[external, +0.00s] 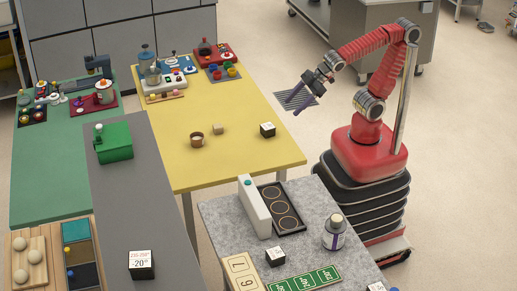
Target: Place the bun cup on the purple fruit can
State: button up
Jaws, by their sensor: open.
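A small cup with a brown top (196,139), which looks like the bun cup, stands upright on the yellow table. A white jar with a purple band and a tan top (334,233) stands on the speckled grey table in front of my base; it may be the purple fruit can, but I cannot tell for sure. My gripper (302,96) is open and empty. It hangs in the air at the end of the raised red arm, beyond the right edge of the yellow table and well apart from the cup and the jar.
A tan cube (218,129) and a black-and-white cube (267,130) stand right of the cup. A tall white box (254,208) and a dark ringed tray (283,208) are left of the jar. A green box (114,142) sits on the grey counter. The yellow table's front is mostly clear.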

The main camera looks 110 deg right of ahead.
jog(key=s+f+m+g+y, duration=0.1)
jog(key=s+f+g, duration=0.1)
jog(key=s, duration=0.8)
jog(key=shift+s+f+g, duration=0.25)
jog(key=shift+s+g, duration=0.1)
jog(key=shift+g, duration=0.05)
jog(key=shift+d, duration=0.1)
